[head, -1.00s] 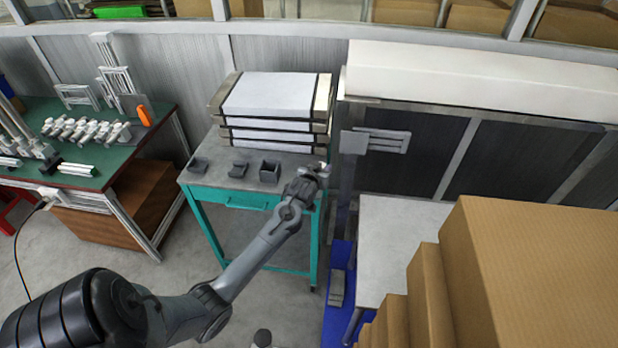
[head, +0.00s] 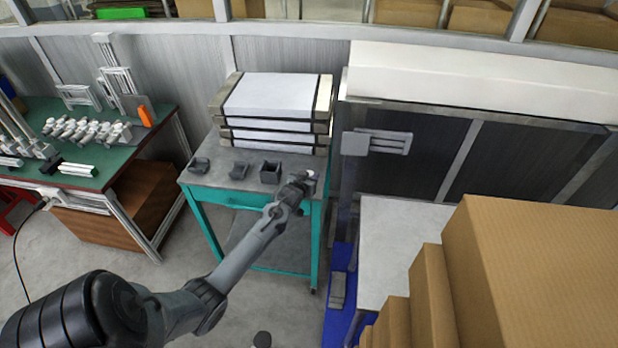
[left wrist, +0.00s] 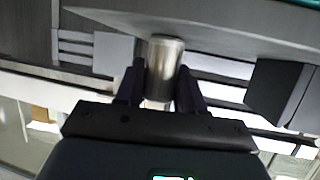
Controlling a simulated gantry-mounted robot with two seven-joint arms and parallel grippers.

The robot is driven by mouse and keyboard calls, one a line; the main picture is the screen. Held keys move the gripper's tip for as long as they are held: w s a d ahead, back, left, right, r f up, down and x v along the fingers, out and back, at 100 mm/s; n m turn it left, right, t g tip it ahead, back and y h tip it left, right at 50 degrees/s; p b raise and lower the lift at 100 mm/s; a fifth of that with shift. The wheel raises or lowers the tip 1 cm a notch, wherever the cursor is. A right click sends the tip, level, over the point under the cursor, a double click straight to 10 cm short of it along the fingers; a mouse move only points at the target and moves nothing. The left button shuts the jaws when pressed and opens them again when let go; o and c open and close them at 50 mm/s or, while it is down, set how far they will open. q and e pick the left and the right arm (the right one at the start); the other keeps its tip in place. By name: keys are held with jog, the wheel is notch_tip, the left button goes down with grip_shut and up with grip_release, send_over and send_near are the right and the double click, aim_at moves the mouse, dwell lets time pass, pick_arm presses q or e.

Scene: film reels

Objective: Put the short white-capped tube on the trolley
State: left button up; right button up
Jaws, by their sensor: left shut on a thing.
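My left gripper (head: 304,181) is shut on a short tube (left wrist: 164,66). In the left wrist view the tube is a shiny metal cylinder between the two dark fingers (left wrist: 160,98). In the head view only its pale white end (head: 311,174) shows by the fingertips. The trolley (head: 203,178) has a grey top and a teal frame. The gripper is over the trolley's front right corner in the head view. In the left wrist view the grey top (left wrist: 215,36) lies close beyond the tube's end; I cannot tell whether they touch. My right gripper is not in view.
Several white-and-dark stacked cases (head: 268,98) fill the back of the trolley. Three small dark holders (head: 271,173) stand along its front. A green bench (head: 95,180) with metal parts is at left. Cardboard boxes (head: 530,270) are at right.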

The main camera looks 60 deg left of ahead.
pick_arm(q)
jog(key=shift+f, duration=0.15)
jog(key=o, duration=1.1)
jog(key=shift+c, duration=0.2)
